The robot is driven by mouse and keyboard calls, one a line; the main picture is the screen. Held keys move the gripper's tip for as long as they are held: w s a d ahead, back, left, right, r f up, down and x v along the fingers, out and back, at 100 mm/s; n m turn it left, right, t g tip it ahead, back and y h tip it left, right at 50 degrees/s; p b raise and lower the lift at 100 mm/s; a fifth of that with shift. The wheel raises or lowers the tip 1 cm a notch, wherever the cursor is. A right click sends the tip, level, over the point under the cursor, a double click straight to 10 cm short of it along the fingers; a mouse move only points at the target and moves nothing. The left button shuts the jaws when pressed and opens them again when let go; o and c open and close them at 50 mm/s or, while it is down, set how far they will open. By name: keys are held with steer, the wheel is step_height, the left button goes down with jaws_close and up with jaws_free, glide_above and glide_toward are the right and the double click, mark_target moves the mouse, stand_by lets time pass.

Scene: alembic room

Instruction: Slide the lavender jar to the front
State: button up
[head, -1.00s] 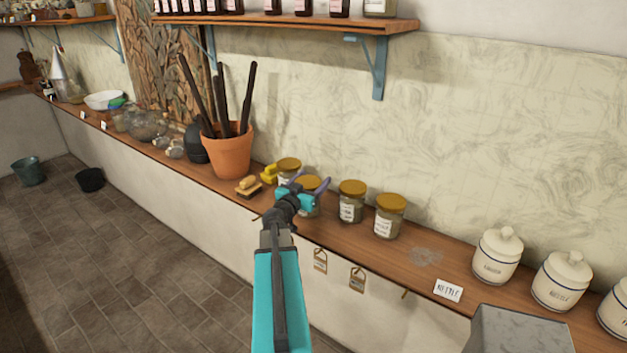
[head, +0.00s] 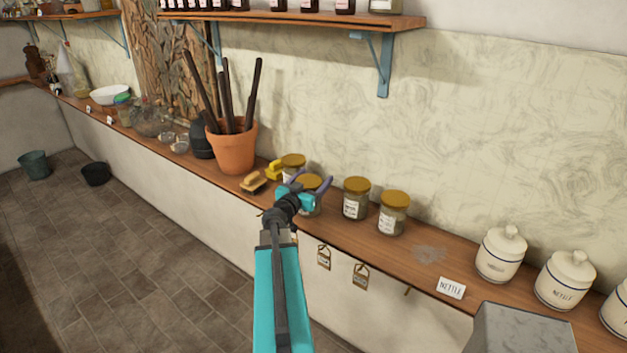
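Several glass jars with gold lids and white labels stand in a row on the wooden shelf. The labels are too small to read, so I cannot tell which is the lavender jar. My gripper (head: 311,184) is open, its two fingers spread either side of the second jar from the left (head: 312,208). I cannot tell whether they touch it; the gripper hides much of that jar. Behind it to the left is another jar (head: 293,161). To the right are a third jar (head: 356,200) and a rightmost jar (head: 393,214).
A wooden brush (head: 254,183) and a yellow object (head: 274,169) lie left of the jars, near a terracotta pot (head: 233,152) of dark sticks. Tags (head: 324,257) hang below the shelf's front edge.

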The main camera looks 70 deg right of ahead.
steer(key=o, duration=0.3)
steer(key=shift+a, duration=0.1)
